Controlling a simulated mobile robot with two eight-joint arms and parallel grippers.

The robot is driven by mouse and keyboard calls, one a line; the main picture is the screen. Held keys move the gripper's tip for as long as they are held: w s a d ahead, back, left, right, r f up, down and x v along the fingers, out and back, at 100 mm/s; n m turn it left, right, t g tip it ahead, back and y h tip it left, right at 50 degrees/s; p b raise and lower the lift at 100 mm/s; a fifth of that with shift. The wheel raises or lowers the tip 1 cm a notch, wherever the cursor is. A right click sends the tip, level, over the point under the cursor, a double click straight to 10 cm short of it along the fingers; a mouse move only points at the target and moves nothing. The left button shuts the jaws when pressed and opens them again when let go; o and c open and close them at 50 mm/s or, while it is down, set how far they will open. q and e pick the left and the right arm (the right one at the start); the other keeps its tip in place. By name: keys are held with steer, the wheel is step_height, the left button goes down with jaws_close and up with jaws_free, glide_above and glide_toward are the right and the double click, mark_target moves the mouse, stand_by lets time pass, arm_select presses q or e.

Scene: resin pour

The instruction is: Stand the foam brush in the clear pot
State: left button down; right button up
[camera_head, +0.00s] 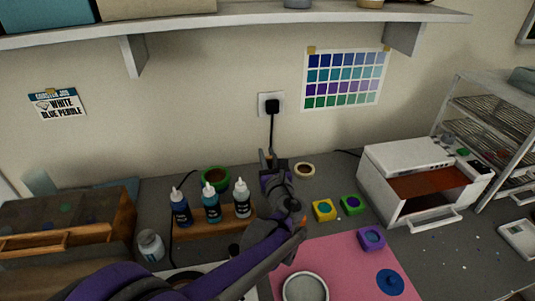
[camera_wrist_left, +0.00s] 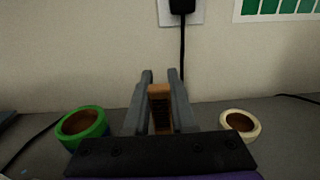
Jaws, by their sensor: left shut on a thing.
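My left gripper (camera_head: 270,163) reaches in over the bench toward the back wall, above and behind the pink mat. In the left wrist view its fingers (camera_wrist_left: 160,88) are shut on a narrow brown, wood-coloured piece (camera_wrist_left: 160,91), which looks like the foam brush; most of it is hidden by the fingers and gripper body. A round pale-rimmed pot (camera_head: 305,288) with a grey inside stands at the front of the pink mat, cut by the lower picture edge. It may be the clear pot, but I cannot tell for sure. My right gripper is not in view.
Several dropper bottles (camera_head: 211,203) stand on a wooden rack left of my gripper, with green tape (camera_head: 215,179) behind. Cream tape (camera_head: 304,170) lies to the right. A shelf (camera_head: 240,20) hangs above.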

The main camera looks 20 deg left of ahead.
arm_select(q)
steer(key=shift+f, duration=0.1)
steer(key=c, duration=0.7)
jaws_free()
steer(key=shift+o, duration=0.2)
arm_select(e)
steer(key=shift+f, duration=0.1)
